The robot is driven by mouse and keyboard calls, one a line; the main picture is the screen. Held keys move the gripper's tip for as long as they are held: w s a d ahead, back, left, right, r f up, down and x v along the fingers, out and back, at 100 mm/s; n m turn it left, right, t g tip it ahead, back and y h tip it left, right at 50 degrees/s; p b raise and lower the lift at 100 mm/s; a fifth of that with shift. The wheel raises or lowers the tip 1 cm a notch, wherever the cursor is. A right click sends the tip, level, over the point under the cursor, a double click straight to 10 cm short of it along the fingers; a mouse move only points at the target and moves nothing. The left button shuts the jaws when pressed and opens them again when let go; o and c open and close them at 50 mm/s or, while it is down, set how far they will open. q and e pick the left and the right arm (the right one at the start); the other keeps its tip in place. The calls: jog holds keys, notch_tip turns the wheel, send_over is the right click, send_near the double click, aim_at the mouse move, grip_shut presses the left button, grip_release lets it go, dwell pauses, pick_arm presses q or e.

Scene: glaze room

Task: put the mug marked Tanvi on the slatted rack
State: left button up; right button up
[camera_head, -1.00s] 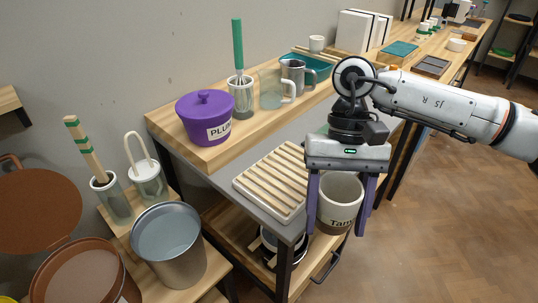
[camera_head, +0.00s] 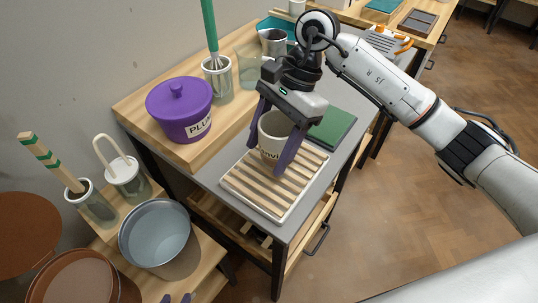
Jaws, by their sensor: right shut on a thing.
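The off-white mug (camera_head: 271,131) shows the end of its name, "nvi"; the earlier frame shows more of it. My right gripper (camera_head: 266,157) is shut on this mug, one finger on each side. The mug looks upright over the back part of the slatted rack (camera_head: 260,191). I cannot tell whether its base touches the slats. The rack has pale wooden slats in a white tray and lies on the grey bench top. My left gripper (camera_head: 176,298) shows only its fingertips at the bottom edge, apart, with nothing seen between them.
A dark green flat block (camera_head: 331,128) lies just behind the rack. A purple lidded pot (camera_head: 180,112), a whisk holder (camera_head: 217,84) and a metal jug (camera_head: 272,42) stand on the wooden shelf to the left. A grey bucket (camera_head: 155,236) stands lower left. The rack's front slats are bare.

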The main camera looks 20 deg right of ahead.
notch_tip(320, 180, down, 3)
jog(key=shift+f, duration=0.4)
jog(key=o, duration=0.8)
jog(key=shift+f, duration=0.1)
jog(key=o, duration=0.5)
jog(key=shift+c, duration=0.2)
pick_arm(q)
jog(key=shift+w+r, duration=0.25)
jog(key=shift+w, duration=0.1)
jog(key=shift+r, duration=0.1)
pick_arm(e)
jog(key=shift+r+p, duration=0.35)
jog(key=b+v, duration=0.2)
jog(key=v, duration=0.8)
jog(key=shift+w+d+r, duration=0.1)
jog(key=shift+d+r, duration=0.05)
jog(key=shift+r, duration=0.15)
pick_arm(q)
jog(key=shift+s+f, duration=0.15)
jog(key=shift+f, duration=0.6)
pick_arm(e)
jog(key=shift+d+r, duration=0.2)
jog(key=shift+r, duration=0.3)
